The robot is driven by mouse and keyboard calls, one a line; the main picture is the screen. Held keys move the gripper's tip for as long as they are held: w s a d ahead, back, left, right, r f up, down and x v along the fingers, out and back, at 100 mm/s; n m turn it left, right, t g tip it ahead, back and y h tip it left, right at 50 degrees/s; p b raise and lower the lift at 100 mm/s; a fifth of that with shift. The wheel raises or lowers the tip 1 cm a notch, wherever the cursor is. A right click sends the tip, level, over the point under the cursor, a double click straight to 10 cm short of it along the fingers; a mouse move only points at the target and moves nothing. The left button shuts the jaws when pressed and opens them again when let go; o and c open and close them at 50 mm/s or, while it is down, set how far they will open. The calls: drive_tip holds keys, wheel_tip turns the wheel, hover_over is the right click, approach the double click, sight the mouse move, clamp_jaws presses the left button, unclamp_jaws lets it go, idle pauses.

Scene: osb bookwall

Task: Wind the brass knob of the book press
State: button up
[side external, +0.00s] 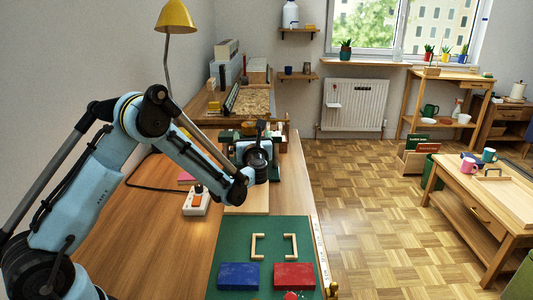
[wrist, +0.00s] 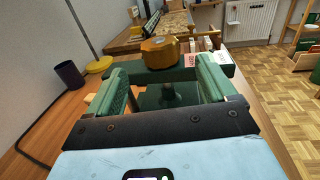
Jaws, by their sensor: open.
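The brass knob (wrist: 158,52) is a faceted, golden-brown piece on top of the dark green book press (wrist: 168,92), in the middle of the wrist view. My gripper (wrist: 161,68) is open, with one finger on each side and the knob just beyond or between the fingertips. I cannot tell whether either finger touches it. In the side view my gripper (side external: 256,150) is at the press, at the far part of the bench. My wrist hides most of the press and the knob there.
A dark cup (wrist: 69,74) stands left in the wrist view.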

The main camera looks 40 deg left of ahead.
sight(251, 126)
drive_tip(key=shift+v, duration=0.85)
drive_tip(key=w+a+m+t+h, duration=0.1)
drive_tip(key=w+a, duration=0.1)
drive_tip(key=a, duration=0.1)
drive_tip(key=w+a+m+t+h, duration=0.1)
drive_tip(key=w+a, duration=0.2)
drive_tip(key=w+a+m+t+h, duration=0.1)
drive_tip(key=w+a+t+h, duration=0.1)
drive_tip(key=a, duration=0.1)
drive_tip(key=shift+w+m, duration=0.3)
drive_tip(key=shift+w, duration=0.05)
drive_tip(key=c, duration=1)
